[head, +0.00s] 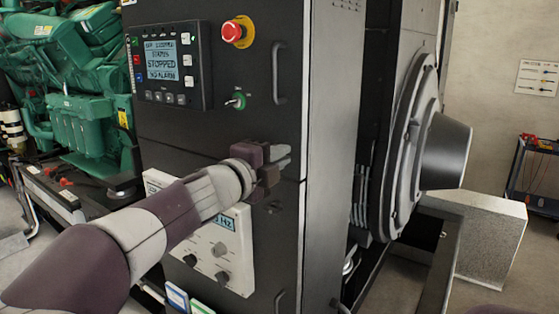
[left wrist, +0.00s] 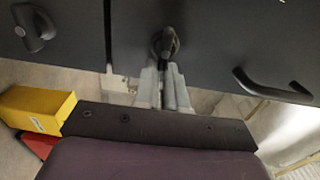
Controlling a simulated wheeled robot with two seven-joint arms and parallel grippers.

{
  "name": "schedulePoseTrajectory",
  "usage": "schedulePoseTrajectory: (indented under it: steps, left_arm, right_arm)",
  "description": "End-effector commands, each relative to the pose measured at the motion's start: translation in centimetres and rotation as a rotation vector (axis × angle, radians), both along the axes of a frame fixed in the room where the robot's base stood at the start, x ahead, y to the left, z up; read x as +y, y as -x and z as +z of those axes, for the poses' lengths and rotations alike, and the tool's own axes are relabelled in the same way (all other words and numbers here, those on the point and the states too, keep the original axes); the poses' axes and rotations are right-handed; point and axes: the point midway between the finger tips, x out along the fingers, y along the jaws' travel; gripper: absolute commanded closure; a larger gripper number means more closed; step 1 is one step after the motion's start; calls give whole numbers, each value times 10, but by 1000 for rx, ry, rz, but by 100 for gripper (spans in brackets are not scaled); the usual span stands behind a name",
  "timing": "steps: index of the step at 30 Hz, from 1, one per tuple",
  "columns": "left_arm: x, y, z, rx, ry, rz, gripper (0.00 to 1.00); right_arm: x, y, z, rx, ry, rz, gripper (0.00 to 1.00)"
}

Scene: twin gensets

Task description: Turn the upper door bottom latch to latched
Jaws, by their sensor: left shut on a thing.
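The upper door (head: 225,120) is the dark panel with the display and red stop button. My left gripper (head: 283,157) is at its lower right corner, just above the seam to the lower door. In the left wrist view, the upper door bottom latch (left wrist: 165,43) is a small dark lever on a round base. The grey fingers of my left gripper (left wrist: 167,82) are closed together on its near end. In the head view the gripper hides this latch. My right gripper is not in view.
A similar latch (left wrist: 38,28) sits across the door seam. The door handle (left wrist: 272,86) is on the latch's other side; it also shows in the head view (head: 279,72). A panel with knobs (head: 218,250) lies below my forearm. A green engine (head: 75,90) stands left.

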Motion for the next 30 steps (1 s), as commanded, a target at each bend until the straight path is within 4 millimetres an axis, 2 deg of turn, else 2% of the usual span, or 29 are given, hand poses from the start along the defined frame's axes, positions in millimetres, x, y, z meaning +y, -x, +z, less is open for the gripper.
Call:
schedulePoseTrajectory:
  steps: [1,17,18,20,21,22,30]
  left_arm:
    - [2,-2,-5,4,-10,9,100]
    - [3,-2,-1,-18,-28,10,100]
    - [3,-2,0,-18,-28,10,86]
    - [3,-2,0,-19,-27,11,67]
    - [3,-2,0,-18,-26,10,54]
    - [3,-2,0,-18,-26,9,50]
    - [2,0,1,-22,-25,4,50]
  right_arm:
    - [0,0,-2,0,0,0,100]
    - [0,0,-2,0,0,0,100]
    - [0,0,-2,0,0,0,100]
    - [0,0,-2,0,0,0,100]
    - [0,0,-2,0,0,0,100]
    - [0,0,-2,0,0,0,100]
    - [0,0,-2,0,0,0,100]
